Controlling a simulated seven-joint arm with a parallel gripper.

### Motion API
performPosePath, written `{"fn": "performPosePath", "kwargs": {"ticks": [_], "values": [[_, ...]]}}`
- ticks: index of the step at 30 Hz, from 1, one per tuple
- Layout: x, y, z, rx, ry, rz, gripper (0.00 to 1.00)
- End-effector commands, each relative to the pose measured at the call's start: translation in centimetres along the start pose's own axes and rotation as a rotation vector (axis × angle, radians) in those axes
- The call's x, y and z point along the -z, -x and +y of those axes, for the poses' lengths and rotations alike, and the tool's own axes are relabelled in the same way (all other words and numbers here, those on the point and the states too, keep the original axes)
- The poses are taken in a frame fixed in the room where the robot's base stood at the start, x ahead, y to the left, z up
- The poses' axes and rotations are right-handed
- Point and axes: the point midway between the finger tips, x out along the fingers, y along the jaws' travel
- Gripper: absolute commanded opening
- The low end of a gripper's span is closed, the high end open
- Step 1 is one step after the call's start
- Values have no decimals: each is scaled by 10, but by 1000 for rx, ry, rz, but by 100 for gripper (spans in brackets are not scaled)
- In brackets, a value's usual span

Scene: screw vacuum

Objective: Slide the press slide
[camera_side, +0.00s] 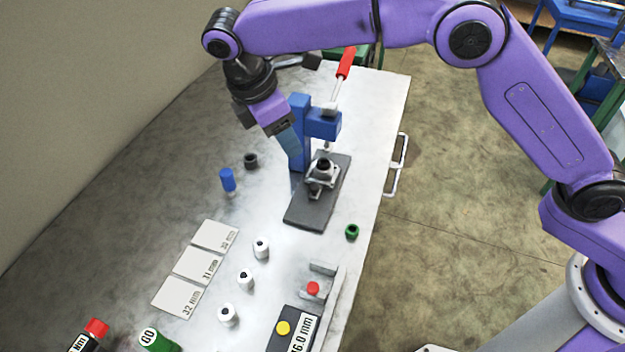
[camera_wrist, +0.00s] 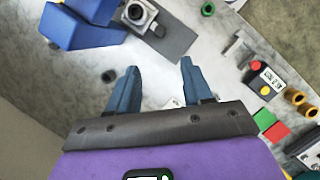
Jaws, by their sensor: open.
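The press has a blue column and head (camera_side: 322,124), a lever with a red handle (camera_side: 346,64) and a dark base plate (camera_side: 306,215). A silver slide fixture (camera_side: 322,178) with a dark round part sits on the plate, below the head. In the wrist view the blue press body (camera_wrist: 75,30) is at the upper left and the fixture (camera_wrist: 139,14) is at the top. My gripper (camera_wrist: 158,68) is open with nothing between its fingers. In the side view its fingers (camera_side: 290,148) overlap the column's left side; whether they touch it cannot be told. It is apart from the fixture.
A blue cylinder (camera_side: 228,179) and a black ring (camera_side: 251,160) stand left of the press. Several white cylinders and labelled cards (camera_side: 197,264) lie in front. A green ring (camera_side: 352,231) is near the right edge. A gauge block (camera_side: 291,335) stands at the front.

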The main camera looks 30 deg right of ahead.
Motion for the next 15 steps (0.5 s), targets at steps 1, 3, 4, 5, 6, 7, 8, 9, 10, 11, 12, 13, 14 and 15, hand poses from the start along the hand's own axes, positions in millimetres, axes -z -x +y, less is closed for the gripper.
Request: {"fn": "performPosePath", "kwargs": {"ticks": [1,3,4,5,6,7,8,9,10,11,12,13,14,15], "values": [[4,0,-1,-4,52,-18,50],[6,1,-2,-9,107,-35,50],[7,2,-2,-10,123,-40,50],[7,1,-2,-10,135,-45,50],[7,0,-2,-9,146,-49,50],[7,-1,-2,-9,150,-51,50],[7,-3,-2,-9,152,-51,50],[7,-6,-2,-9,153,-51,50],[7,-10,-2,-8,153,-52,50],[6,-13,-2,-8,153,-52,50],[6,-19,-2,-8,152,-52,50],[5,-24,-2,-7,152,-53,50],[5,-29,-2,-7,151,-52,50],[5,-37,-2,-7,151,-52,50]]}}
